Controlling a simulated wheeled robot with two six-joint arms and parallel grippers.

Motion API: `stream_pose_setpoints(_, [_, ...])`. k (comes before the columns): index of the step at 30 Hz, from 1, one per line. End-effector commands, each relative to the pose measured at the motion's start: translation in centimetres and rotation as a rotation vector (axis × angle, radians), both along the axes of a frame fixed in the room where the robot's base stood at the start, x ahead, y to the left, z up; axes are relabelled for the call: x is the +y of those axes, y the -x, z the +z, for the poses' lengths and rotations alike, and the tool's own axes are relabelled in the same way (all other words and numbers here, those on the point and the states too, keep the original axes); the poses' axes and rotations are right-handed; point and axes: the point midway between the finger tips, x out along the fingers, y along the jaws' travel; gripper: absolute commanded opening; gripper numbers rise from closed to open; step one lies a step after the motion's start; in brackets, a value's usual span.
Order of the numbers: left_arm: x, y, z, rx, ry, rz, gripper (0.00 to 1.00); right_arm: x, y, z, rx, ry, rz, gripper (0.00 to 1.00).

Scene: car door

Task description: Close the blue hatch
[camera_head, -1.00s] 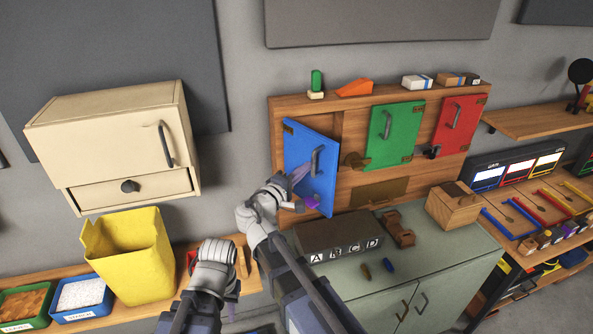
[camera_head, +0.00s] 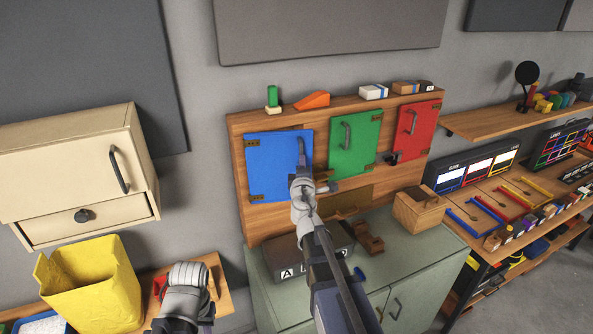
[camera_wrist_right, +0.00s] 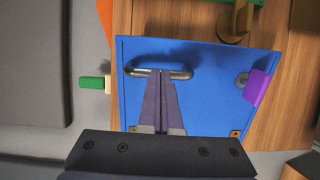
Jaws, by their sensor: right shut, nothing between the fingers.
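The blue hatch (camera_head: 273,165) is the left door of the wooden cabinet. It looks nearly flush with the front; a remaining gap cannot be judged. Its grey bar handle (camera_head: 302,148) is by the right edge. My right gripper (camera_head: 303,172) is in front of the hatch, just below the handle. In the right wrist view, its shut, empty fingers (camera_wrist_right: 161,80) reach the handle (camera_wrist_right: 158,72) against the blue panel (camera_wrist_right: 200,100); contact is unclear. A purple latch piece (camera_wrist_right: 256,87) sits by the hatch edge. My left arm shows at the bottom, its gripper hidden.
A green door (camera_head: 355,143) and a red door (camera_head: 416,128) sit right of the hatch. Blocks, including an orange wedge (camera_head: 312,100), stand on top. A grey counter (camera_head: 415,245) is below. A cream cabinet (camera_head: 75,170) and yellow bin (camera_head: 90,290) are to the left.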

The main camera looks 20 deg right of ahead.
Motion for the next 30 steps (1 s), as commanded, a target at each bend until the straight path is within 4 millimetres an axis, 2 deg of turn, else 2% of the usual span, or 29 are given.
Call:
stream_pose_setpoints(3, [0.0, 0.0, 0.0, 0.0, 0.0, 0.0, 0.3, -1.0, -1.5, 0.0, 0.0, 0.0, -0.001, 0.0])
stream_pose_setpoints(12, [0.0, 0.0, 0.0, 0.0, 0.0, 0.0, 0.3, -2.3, -3.7, 0.0, 0.0, 0.0, -0.002, 0.0])
stream_pose_setpoints(30, [0.0, 0.0, 0.0, 0.0, 0.0, 0.0, 0.3, -2.6, -4.5, 0.0, 0.0, 0.0, -0.001, 0.0])
